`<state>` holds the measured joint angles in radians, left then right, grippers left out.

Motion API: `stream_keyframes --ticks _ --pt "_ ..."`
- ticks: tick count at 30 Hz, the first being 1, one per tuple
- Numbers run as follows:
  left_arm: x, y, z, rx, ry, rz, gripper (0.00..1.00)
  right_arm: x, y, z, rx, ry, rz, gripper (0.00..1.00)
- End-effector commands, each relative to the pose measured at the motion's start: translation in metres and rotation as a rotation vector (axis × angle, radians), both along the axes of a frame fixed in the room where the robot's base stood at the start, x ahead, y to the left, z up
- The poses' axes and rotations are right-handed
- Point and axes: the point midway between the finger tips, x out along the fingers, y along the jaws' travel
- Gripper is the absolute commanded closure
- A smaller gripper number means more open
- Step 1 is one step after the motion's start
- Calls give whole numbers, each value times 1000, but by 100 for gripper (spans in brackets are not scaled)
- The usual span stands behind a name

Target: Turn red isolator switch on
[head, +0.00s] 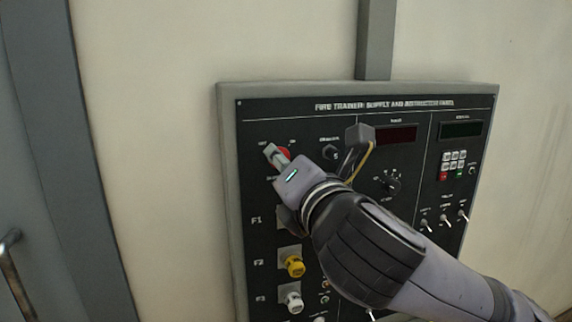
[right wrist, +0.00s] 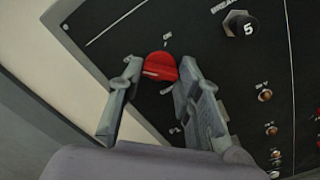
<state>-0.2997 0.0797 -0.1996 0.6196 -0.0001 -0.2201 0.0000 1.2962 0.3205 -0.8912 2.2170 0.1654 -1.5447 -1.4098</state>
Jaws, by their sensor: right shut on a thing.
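The red isolator switch (head: 284,154) is a round red knob at the top left of the dark panel (head: 315,120). In the head view it is partly hidden behind my right gripper (head: 275,158). In the right wrist view the red knob (right wrist: 160,66) sits between the two fingertips of my right gripper (right wrist: 156,72), which is shut on it. An "ON" label shows just above the knob there. My left gripper is in neither view.
A black breaker knob (right wrist: 241,24) lies right of the switch. The panel also carries a yellow plug (head: 293,266), a white plug (head: 293,302), a rotary selector (head: 390,183), a keypad (head: 454,164) and toggle switches. A door handle (head: 10,265) is at far left.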

Motion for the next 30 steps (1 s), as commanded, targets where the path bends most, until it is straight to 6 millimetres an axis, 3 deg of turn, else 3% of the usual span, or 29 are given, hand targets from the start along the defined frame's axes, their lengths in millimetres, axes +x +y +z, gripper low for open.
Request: stream_keyframes --ticks 14,30 --pt "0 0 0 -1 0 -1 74 0 0 -1 100 35 0 96" --pt "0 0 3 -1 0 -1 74 0 1 -1 557 185 2 96"
